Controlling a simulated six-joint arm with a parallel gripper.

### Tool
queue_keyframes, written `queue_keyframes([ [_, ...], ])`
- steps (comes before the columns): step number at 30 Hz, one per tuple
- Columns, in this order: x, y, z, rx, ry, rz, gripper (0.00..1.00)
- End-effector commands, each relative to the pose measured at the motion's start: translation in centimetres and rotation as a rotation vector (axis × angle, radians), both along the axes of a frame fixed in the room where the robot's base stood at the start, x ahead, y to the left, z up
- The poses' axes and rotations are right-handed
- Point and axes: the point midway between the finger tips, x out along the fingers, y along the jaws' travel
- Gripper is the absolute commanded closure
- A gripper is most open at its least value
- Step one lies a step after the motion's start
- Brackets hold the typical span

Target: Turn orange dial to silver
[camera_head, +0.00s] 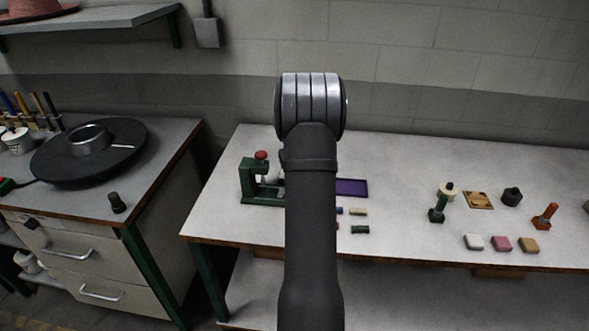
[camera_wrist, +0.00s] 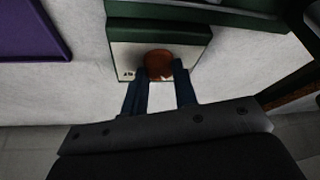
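The orange dial (camera_wrist: 158,64) shows as a dark orange-brown round knob on a pale plate (camera_wrist: 122,60) with small dark marks, under a green bar (camera_wrist: 150,31). My gripper (camera_wrist: 166,76) has two dark blue fingers, spread apart at the dial's near edge. The left fingertip overlaps or touches the dial's left side; a small gap seems to show at the right. I cannot tell whether they grip it. In the head view a small green press (camera_head: 247,182) with a red-orange knob (camera_head: 261,155) stands left of my arm, which hides my gripper.
A purple tray (camera_head: 352,188) lies right of the press; it also shows in the wrist view (camera_wrist: 32,28). Small coloured blocks (camera_head: 501,244), stamps and pots stand on the table's right side.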

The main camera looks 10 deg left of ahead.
Motion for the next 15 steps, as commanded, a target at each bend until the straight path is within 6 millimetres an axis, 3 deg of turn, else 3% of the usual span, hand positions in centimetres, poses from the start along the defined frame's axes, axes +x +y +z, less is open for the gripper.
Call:
queue_keyframes([
  [2, 0.01, -0.04, 0.02, 0.000, 0.000, 0.000, 0.97],
  [15, -0.02, 0.10, 0.04, -0.001, -0.001, -0.101, 0.97],
])
